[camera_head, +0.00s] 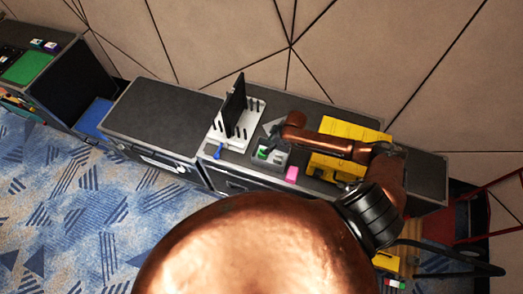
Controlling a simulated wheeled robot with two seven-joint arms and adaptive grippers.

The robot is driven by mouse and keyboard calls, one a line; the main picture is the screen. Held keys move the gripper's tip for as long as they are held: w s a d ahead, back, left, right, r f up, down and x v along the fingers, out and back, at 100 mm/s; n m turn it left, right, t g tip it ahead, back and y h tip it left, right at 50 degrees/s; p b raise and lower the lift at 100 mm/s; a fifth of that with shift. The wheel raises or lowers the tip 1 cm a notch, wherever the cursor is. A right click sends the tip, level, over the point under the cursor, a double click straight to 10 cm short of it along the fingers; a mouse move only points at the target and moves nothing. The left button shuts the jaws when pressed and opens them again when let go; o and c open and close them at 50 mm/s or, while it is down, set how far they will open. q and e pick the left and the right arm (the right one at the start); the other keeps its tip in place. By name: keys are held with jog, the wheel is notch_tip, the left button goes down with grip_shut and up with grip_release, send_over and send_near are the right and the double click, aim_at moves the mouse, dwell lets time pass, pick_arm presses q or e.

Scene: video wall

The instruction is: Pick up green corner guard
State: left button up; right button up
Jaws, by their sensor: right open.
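A small green piece (263,154), likely the green corner guard, sits in a small grey compartmented tray (284,160) on the dark cabinet top. Its exact shape is too small to tell. My right arm reaches in from the lower right and bends back over the cabinet. My right gripper (272,128) is just above and behind the tray in the picture, open, with nothing visible in it. Its fingertips are small and hard to make out. My left gripper is not in view.
A white rack (223,134) with an upright dark panel (235,103) stands left of the tray. The cabinet top at left (160,115) is clear.

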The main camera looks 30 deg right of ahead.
jog(key=x, duration=0.3)
jog(key=shift+s+a, duration=0.2)
jog(key=x, duration=0.3)
jog(key=shift+a+f+p, duration=0.2)
jog(key=shift+f+p, duration=0.15)
jog(key=c, duration=0.7)
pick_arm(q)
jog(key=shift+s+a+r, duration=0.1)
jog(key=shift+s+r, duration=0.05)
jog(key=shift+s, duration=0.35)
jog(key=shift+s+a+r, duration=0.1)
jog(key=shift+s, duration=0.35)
pick_arm(e)
jog(key=c, duration=0.4)
